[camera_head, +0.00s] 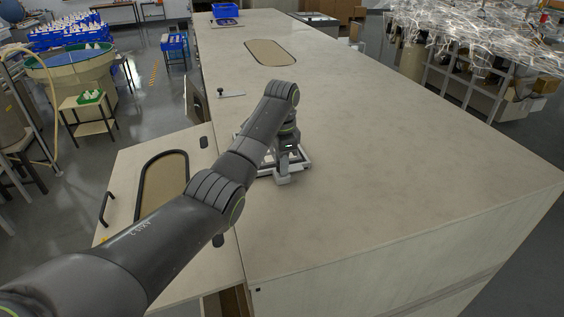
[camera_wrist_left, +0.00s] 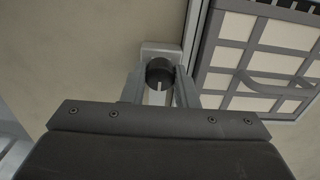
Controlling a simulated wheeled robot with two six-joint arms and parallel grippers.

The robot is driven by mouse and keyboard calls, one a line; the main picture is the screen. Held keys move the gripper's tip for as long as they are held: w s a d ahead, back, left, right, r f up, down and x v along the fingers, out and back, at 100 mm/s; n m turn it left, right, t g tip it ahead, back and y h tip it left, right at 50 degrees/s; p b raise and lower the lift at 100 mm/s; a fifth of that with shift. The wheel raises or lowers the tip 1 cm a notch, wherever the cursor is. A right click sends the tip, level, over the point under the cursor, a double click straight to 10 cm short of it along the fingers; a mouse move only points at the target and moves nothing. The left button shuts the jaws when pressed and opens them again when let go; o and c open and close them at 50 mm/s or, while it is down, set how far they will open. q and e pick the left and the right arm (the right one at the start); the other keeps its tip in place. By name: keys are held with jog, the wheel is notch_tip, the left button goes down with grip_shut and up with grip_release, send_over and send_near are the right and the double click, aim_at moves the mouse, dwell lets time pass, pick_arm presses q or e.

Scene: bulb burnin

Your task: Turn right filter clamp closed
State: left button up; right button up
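A dark round clamp knob (camera_wrist_left: 160,70) sits on a small grey block (camera_wrist_left: 160,50) beside the filter panel in the left wrist view. The filter panel (camera_wrist_left: 237,27) has a grey frame and a grid of pale squares. My left gripper (camera_wrist_left: 160,88) has its two fingers apart, one on each side of the knob; the right finger is very close to it. Whether the fingers touch the knob cannot be told. In the head view my left wrist hides most of the pale fixture frame (camera_head: 303,162). My right gripper is not in view.
The long pale bench (camera_head: 400,170) is clear to the right of the fixture. A small dark knob on a plate (camera_head: 232,94) lies beyond it. A lower side surface (camera_head: 125,185) with an oval recess (camera_head: 163,180) and a black handle (camera_head: 104,208) is at left.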

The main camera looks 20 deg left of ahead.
pick_arm(q)
jog(key=shift+c, duration=1.1)
jog(key=shift+n, duration=0.3)
jog(key=n, duration=0.8)
jog(key=shift+w, duration=0.1)
jog(key=n, duration=0.9)
jog(key=shift+a+r, duration=0.1)
jog(key=shift+n, duration=0.3)
jog(key=o, duration=1)
